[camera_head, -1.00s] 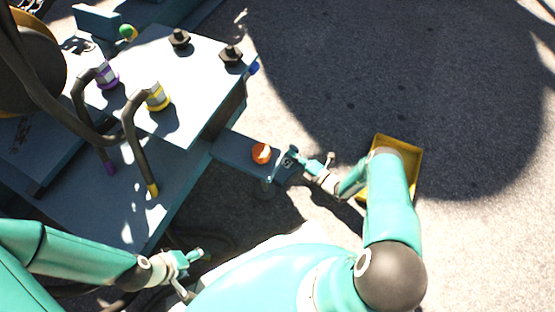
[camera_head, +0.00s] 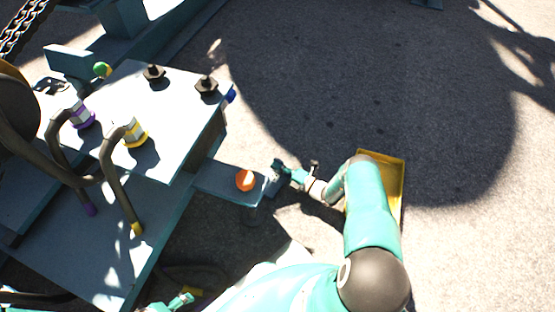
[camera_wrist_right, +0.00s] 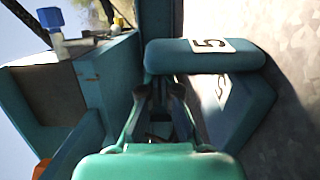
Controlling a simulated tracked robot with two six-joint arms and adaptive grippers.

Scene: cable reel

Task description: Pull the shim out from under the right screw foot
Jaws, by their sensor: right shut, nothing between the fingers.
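My right gripper (camera_head: 278,170) is shut and empty at the outer end of the teal outrigger beam (camera_head: 222,182). An orange screw head (camera_head: 245,180) sits on top of that beam. In the right wrist view my gripper's fingers (camera_wrist_right: 165,105) are close together, in front of a rounded teal bar (camera_wrist_right: 240,56) with a white label reading 5. I cannot tell whether this bar is part of the foot or the shim. I cannot make out the shim in the head view. My left gripper (camera_head: 182,302) shows only partly at the bottom edge.
A yellow tray (camera_head: 397,200) lies on the ground, partly behind my right arm. The machine's deck (camera_head: 150,100) with bent hoses (camera_head: 112,175) and black bolts (camera_head: 206,86) stands at the left. Open pavement lies at the upper right.

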